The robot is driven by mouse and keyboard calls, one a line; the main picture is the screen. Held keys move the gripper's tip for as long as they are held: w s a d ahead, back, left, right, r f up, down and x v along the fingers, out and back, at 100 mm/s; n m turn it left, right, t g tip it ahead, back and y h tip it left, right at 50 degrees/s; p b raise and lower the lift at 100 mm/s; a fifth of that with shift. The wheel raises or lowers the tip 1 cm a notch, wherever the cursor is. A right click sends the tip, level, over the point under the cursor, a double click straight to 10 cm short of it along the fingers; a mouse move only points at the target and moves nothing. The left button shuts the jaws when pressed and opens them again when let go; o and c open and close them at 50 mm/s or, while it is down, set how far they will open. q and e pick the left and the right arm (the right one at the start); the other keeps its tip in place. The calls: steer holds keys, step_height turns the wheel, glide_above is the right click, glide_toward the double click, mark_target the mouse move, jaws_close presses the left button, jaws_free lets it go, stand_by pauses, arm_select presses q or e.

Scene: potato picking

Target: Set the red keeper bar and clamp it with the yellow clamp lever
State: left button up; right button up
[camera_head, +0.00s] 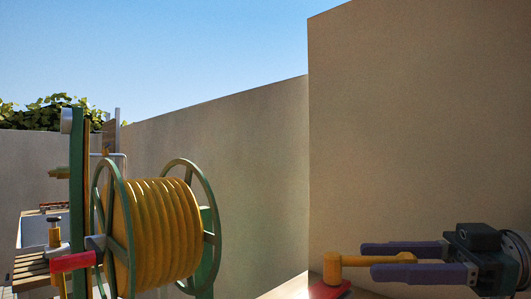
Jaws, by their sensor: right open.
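The yellow clamp lever (332,267) is at the lower right, with a thick head at its left end and a handle running right. A red piece (331,291) shows under its head at the bottom edge; it may be the red keeper bar, mostly cut off. My right gripper (370,261) comes in from the right with two purple fingers. They are open and apart, one above and one below the handle in the picture. Whether they touch it cannot be told. My left gripper is not in view.
A hose reel (205,238) with green wheels and yellow hose stands left of centre, with a red bar-like part (73,262) at its left. A slatted wooden surface (30,271) is at the far left. A beige wall (420,120) rises behind the right gripper.

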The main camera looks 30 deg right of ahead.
step_height(320, 180, up, 9)
steer(key=p, duration=0.5)
steer(key=shift+r+p, duration=0.1)
steer(key=shift+p, duration=0.25)
step_height(320, 180, up, 11)
steer(key=p, duration=0.9)
